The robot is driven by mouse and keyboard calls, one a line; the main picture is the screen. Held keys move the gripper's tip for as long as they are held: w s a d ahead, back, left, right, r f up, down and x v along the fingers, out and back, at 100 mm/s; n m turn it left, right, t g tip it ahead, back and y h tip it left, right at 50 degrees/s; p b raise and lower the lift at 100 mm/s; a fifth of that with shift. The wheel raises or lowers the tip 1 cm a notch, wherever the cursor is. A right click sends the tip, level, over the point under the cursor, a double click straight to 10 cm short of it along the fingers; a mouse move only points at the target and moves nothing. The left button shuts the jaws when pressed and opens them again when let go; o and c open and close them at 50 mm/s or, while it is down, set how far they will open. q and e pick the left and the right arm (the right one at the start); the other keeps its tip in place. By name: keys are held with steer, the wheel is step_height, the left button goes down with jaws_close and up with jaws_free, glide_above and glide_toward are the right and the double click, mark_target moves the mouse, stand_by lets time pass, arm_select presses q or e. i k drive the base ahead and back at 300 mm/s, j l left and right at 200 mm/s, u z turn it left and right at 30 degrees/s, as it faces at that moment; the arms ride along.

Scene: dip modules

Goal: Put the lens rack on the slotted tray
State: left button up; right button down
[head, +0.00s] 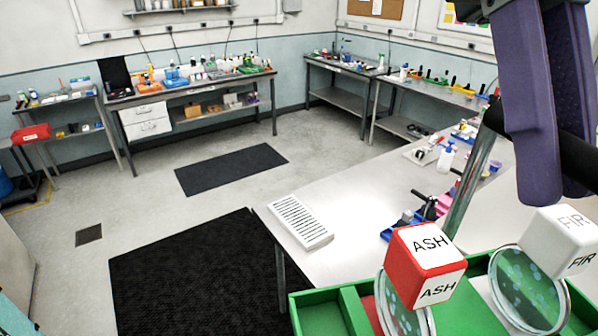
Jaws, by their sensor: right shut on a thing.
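The green carrier (349,311) at the bottom right, which I take to be the lens rack, is cut off by the frame. It holds a red and white block marked ASH (412,256), a white block marked FIR (565,242) and clear round discs (527,287). A slanted metal upright (466,195) joins a black bar (583,158) above it. My right gripper (553,192), with purple fingers, is shut on this bar. The white slotted tray (308,237) lies on the near table's left end, apart from the carrier. My left gripper is not in view.
The near table (345,203) has bare room around the slotted tray. A blue bin with dark tools (405,222), a spray bottle (446,158) and small items stand along its right side. Black mats (200,275) lie on the floor. Cluttered benches (190,88) line the walls.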

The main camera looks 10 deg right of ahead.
mark_target(299, 218)
steer(key=i+z, duration=0.1)
steer(key=i, duration=1.05)
steer(key=i+l+u, duration=0.15)
steer(key=i, duration=0.75)
steer(key=j, duration=0.1)
